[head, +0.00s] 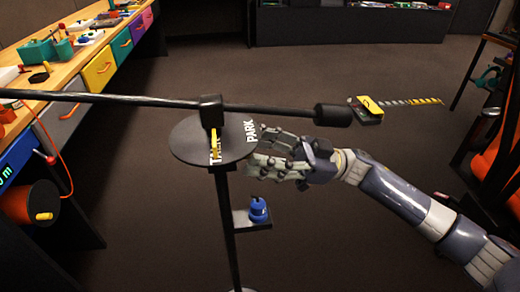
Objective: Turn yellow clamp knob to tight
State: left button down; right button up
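A black round disc (188,148) with white lettering, including "PARK", sits on a dark upright post (229,232). A small yellow piece (213,140) stands at the black clamp block on the disc. Another small yellow piece (44,216) is at the front of an orange drum at the left. I cannot tell which of the two is the clamp knob, and no "tight" mark is readable. My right gripper (262,153) is just right of the disc, its fingers apart and empty, pointing left; contact with the disc cannot be told. My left gripper is out of view.
A long dark bar (110,98) crosses above the disc and ends in a black cylinder (333,116). A blue knob (258,209) sits on a small shelf on the post. A workbench (62,67) with coloured drawers stands at left. Open floor lies behind.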

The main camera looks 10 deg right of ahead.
jog(key=v, duration=1.2)
